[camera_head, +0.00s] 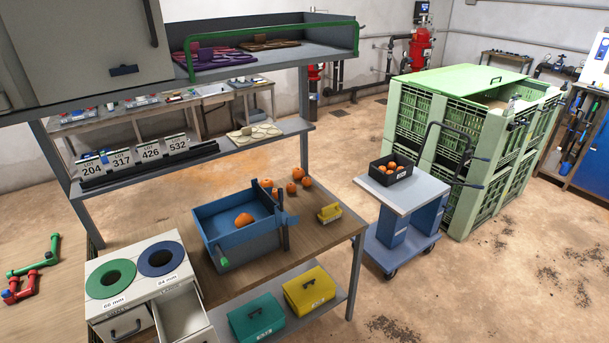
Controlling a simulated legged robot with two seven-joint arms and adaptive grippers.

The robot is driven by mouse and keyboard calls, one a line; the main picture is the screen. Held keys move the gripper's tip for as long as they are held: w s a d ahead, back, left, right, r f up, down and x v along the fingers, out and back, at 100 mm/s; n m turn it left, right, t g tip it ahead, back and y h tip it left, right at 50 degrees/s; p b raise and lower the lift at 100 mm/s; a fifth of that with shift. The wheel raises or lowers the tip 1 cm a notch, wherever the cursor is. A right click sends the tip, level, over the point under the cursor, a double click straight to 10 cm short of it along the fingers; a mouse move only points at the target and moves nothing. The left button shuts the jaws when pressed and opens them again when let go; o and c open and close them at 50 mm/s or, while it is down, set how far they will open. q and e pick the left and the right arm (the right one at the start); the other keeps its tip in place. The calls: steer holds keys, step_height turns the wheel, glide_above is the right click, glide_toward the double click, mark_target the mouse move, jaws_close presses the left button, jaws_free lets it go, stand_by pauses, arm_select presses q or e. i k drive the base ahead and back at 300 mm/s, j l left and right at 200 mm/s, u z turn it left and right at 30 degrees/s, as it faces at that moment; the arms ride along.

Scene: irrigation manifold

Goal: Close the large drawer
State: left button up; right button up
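A white sorting box (140,278) stands at the lower left, with a green-ringed hole (110,278) and a blue-ringed hole (161,258) in its top. Small size labels in mm sit by the holes. Below the blue-ringed hole, a drawer (186,318) is pulled out and open at the top. Its visible inside looks empty, and its lower front is cut off by the frame edge. Left of it, another drawer front (127,326) with a dark handle looks shut. I cannot tell for certain which drawer is the large one. Neither of my grippers is in view.
A wooden table (345,226) beside the box holds a blue tray unit (240,240) and several oranges. Teal (257,317) and yellow (308,291) cases lie on the shelf below, right of the open drawer. A cart (402,190) and green crates (455,140) stand farther right.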

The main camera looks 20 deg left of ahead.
mark_target(180, 315)
steer(key=k+l+u, duration=0.1)
steer(key=u, duration=1.55)
steer(key=i+j, duration=0.1)
